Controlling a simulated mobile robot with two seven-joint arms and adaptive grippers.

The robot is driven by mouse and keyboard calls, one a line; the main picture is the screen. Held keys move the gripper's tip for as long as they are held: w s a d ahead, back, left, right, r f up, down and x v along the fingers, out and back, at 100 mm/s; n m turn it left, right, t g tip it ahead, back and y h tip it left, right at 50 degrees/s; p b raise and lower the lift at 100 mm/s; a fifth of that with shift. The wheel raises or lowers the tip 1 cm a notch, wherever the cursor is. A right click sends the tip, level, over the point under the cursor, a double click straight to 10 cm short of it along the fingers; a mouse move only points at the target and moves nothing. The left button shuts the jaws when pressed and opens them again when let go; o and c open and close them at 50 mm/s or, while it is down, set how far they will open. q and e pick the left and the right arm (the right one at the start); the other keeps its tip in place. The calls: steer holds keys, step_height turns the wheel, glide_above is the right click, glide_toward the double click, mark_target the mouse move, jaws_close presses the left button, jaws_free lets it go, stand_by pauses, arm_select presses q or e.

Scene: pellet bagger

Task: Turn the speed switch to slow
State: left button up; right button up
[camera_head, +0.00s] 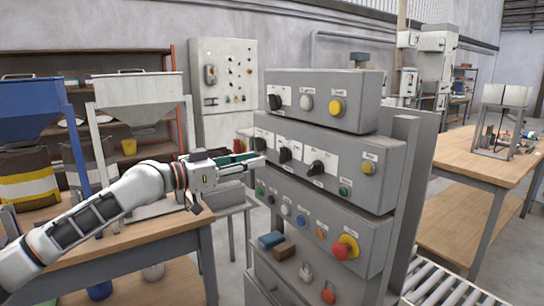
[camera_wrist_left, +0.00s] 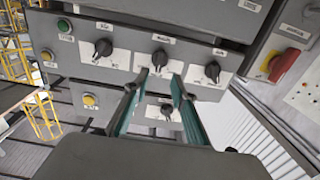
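A row of three black rotary switches on white plates sits on the second grey box of the control panel: a left one (camera_head: 260,144), a middle one (camera_head: 285,155) and a right one (camera_head: 316,168). Their labels are too small to read, so I cannot tell which is the speed switch. My left gripper (camera_head: 258,159) is at the left of this row. In the left wrist view, its teal fingers (camera_wrist_left: 155,84) are open and empty, pointing at the middle switch (camera_wrist_left: 160,58) and apparently short of it. My right gripper is not in view.
The top box has another black switch (camera_head: 275,102) and a yellow button (camera_head: 337,107). Below are a green button (camera_head: 343,190) and a red emergency stop (camera_head: 345,247). A white hopper (camera_head: 137,95) stands behind my arm. A roller conveyor (camera_head: 440,287) lies at the right.

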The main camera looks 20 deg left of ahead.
mark_target(280, 154)
arm_select(q)
steer(key=x, duration=0.7)
steer(key=shift+w+d, duration=0.25)
jaws_close()
